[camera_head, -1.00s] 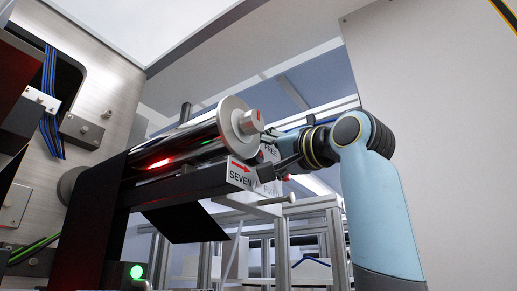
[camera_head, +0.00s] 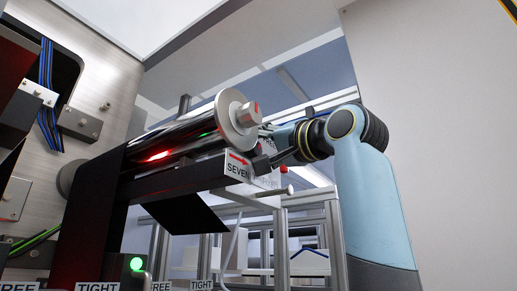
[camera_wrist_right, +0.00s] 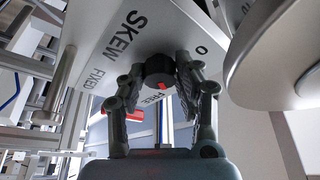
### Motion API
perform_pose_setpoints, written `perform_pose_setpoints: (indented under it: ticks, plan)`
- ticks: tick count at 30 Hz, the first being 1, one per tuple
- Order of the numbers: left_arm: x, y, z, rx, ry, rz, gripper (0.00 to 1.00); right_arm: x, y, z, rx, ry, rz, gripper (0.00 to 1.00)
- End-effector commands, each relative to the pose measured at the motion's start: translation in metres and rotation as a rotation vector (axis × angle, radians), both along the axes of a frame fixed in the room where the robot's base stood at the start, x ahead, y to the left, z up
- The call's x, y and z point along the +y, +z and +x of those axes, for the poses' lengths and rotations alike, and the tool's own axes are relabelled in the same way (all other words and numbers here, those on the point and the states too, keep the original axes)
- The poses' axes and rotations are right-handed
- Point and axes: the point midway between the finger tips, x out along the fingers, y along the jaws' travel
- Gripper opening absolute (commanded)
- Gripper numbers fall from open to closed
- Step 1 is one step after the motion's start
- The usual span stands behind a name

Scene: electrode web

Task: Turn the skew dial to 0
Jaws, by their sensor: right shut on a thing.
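The skew dial (camera_wrist_right: 160,70) is a small dark round knob on a pale plate marked SKEW, FIXED, FREE and 0. Its red mark (camera_wrist_right: 161,86) shows at the knob's lower edge in the wrist view, on the FREE side and away from the 0 (camera_wrist_right: 202,50). My right gripper (camera_wrist_right: 163,80) has one finger on each side of the knob and is shut on it. In the head view my right gripper (camera_head: 277,152) is at the plate's end below the roller, and the dial there is too small to make out. My left gripper is not in view.
A shiny roller with a pale end disc (camera_head: 237,121) is close above my gripper; a large disc also fills the wrist view's right (camera_wrist_right: 275,55). A green light (camera_head: 137,264) glows low left.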

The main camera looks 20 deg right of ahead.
Motion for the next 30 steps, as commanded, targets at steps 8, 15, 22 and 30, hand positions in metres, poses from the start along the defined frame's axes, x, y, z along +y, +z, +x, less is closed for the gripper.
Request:
perform_pose_setpoints:
  ticks: [8, 15, 22, 30]
  plan:
    - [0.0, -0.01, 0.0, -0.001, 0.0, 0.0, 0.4, -0.001, -0.003, 0.001, -0.063, -0.003, -0.083, 0.0]
    - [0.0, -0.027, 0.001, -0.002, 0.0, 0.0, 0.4, -0.002, -0.005, 0.001, -0.182, -0.002, -0.237, 0.0]
    - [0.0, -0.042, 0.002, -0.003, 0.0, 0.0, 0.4, -0.003, -0.005, 0.002, -0.317, -0.002, -0.409, 0.0]
    - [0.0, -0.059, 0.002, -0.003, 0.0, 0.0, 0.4, -0.004, -0.005, 0.003, -0.474, -0.001, -0.611, 0.0]
